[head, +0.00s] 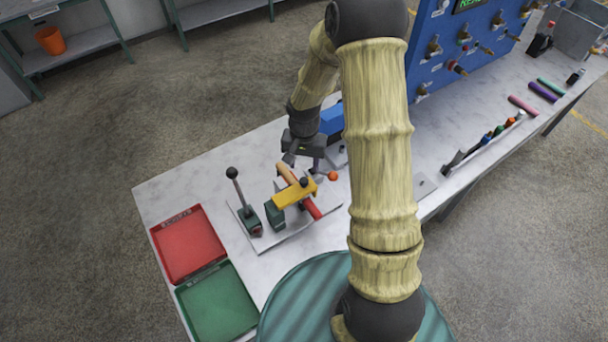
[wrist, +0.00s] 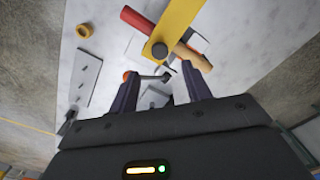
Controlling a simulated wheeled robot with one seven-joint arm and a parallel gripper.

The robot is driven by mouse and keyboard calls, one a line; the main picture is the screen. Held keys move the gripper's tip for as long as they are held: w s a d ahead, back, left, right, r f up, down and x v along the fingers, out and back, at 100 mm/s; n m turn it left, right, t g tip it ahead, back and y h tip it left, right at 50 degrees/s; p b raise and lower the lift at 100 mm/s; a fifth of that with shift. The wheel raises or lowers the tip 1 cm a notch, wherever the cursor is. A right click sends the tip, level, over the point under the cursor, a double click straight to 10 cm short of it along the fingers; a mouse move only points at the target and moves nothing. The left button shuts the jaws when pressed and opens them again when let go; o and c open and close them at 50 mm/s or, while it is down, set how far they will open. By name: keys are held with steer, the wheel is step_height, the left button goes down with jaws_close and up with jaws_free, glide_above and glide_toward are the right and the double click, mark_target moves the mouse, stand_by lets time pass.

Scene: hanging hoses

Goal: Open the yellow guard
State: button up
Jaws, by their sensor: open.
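The yellow guard (head: 291,194) is a flat bar on a dark green block on the bench fixture. It lies across a rod with a tan end (head: 286,173) and a red end (head: 312,208). A dark round knob (head: 304,181) sits at its end nearest my gripper. My gripper (head: 303,163) is open and empty, just beyond that knob. In the wrist view the guard (wrist: 178,24) crosses the rod ahead of my open fingers (wrist: 161,74), apart from them. Whether any finger touches the fixture is unclear.
A black-knobbed lever (head: 241,198) stands upright left of the guard. An orange-balled handle (head: 333,176) is to the right, close to my gripper. A blue device (head: 331,118) stands behind. Red (head: 187,243) and green (head: 218,303) trays lie at the front left.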

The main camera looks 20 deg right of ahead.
mark_target(304, 180)
step_height(304, 180, down, 8)
steer(key=shift+r+p, duration=0.2)
steer(key=shift+p, duration=0.7)
jaws_close()
